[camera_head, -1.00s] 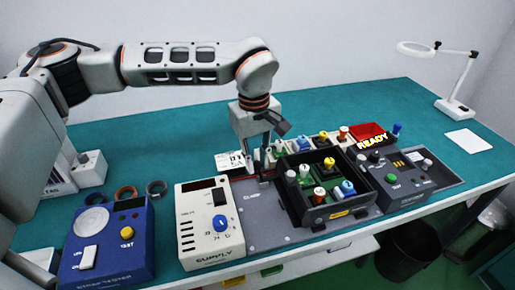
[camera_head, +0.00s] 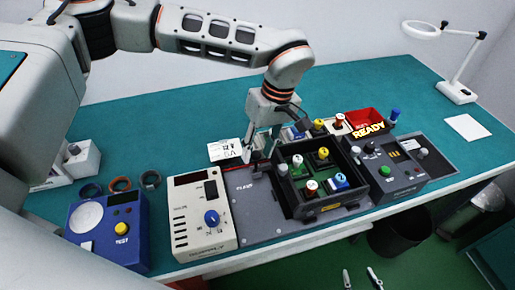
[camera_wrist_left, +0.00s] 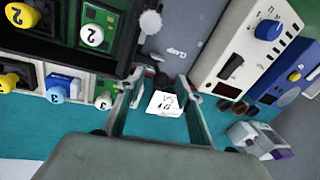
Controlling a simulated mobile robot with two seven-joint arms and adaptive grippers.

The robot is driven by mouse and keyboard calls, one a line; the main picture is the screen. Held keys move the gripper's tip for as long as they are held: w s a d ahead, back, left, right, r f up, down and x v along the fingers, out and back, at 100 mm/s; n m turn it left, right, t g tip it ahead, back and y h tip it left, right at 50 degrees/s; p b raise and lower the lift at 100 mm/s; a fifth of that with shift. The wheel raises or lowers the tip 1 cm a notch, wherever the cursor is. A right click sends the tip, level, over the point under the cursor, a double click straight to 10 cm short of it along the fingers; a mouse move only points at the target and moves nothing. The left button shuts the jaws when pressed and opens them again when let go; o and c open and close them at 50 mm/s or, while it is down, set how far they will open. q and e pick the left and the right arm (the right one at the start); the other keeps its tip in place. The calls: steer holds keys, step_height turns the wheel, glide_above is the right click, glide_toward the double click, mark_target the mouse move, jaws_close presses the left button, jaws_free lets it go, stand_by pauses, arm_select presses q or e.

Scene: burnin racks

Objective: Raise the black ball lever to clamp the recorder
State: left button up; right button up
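The black ball lever shows in the left wrist view as a dark ball (camera_wrist_left: 161,80) at the edge of the grey plate marked CLAMP (camera_wrist_left: 178,45). My left gripper (camera_wrist_left: 160,100) is open, with one finger on each side of the ball; I cannot tell if they touch it. In the head view my left gripper (camera_head: 262,150) points down at the plate's back edge and hides most of the lever. The black box (camera_head: 322,208) with coloured knobs, possibly the recorder, sits on the plate (camera_head: 258,212). My right gripper (camera_head: 361,279) appears low, fingertips apart, empty.
A white supply box (camera_head: 203,235) and a blue tester (camera_head: 105,235) stand left of the plate.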

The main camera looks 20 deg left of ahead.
arm_select(q)
steer(key=v, duration=1.2)
stand_by(0.6)
